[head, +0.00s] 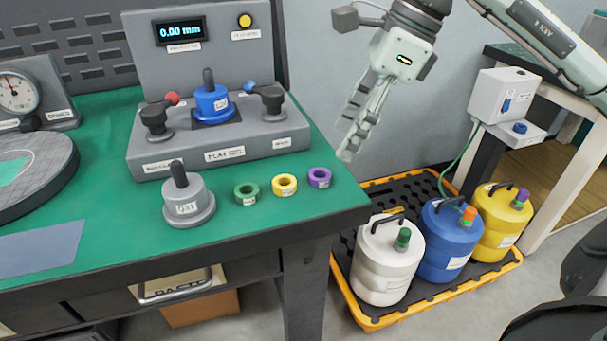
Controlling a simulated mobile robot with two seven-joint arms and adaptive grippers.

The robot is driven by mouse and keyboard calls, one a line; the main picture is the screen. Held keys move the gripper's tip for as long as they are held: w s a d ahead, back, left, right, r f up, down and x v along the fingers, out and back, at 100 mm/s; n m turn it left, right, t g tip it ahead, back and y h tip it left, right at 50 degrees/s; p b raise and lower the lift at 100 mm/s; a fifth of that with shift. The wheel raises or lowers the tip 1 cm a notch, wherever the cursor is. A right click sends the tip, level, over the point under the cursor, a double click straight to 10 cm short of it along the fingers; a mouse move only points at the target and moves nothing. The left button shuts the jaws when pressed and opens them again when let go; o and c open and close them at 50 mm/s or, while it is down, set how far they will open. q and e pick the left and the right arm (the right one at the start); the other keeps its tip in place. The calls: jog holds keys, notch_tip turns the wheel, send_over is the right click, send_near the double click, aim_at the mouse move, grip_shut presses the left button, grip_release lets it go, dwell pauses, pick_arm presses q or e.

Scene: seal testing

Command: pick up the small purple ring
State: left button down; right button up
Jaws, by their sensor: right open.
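The small purple ring (319,178) lies flat near the right edge of the green-topped bench (110,216). It is the rightmost of three rings in a row, to the right of the yellow ring (284,185) and the green ring (247,193). My right gripper (345,152) hangs from the arm at the upper right, fingers pointing down. It is seen from the side, open and empty, in the picture above and just right of the purple ring and apart from it. My left gripper is not in view.
A grey test fixture (218,152) with a blue plug stands behind the rings. A grey plug (187,199) stands left of them. Right of the bench, white (386,262), blue (449,243) and yellow (500,215) jugs stand in a yellow-rimmed tray (375,322) on the floor.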

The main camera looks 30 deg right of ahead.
aim_at(328, 175)
jog(key=x, duration=0.6)
jog(key=shift+w+f, duration=0.15)
jog(key=shift+f, duration=0.15)
jog(key=shift+w+a+f, duration=0.1)
jog(key=shift+a+f, duration=0.05)
jog(key=shift+f, duration=0.15)
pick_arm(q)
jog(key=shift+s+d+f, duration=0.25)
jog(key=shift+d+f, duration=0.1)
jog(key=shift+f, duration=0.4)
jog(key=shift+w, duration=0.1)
pick_arm(e)
jog(key=shift+c, duration=0.2)
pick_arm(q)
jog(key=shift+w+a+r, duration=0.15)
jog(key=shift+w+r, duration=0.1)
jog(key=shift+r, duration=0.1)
pick_arm(e)
jog(key=c, duration=0.8)
